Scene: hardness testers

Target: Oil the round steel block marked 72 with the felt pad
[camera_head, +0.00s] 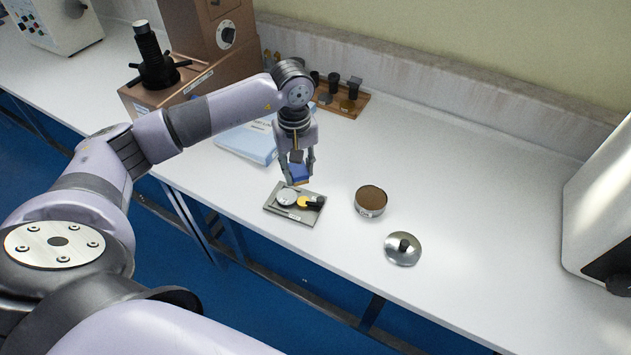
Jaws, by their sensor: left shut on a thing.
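My left gripper (298,168) is shut on a small blue block with a tan underside (299,174), which looks like the felt pad. It holds the pad just above the back edge of a small grey tray (283,212). A round steel block (286,197) lies in the left part of the tray; its marking is too small to read. A yellow disc (303,201) and a dark piece (316,202) lie to its right. An open round tin (371,203) with a brown top surface stands right of the tray. My right gripper is not in view.
A silver lid with a black knob (402,249) lies near the table's front edge. A blue-and-white booklet (246,142) and a wooden rack of dark parts (352,104) are behind. Brown and white machines stand at the sides. The white bench (480,190) is clear at right.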

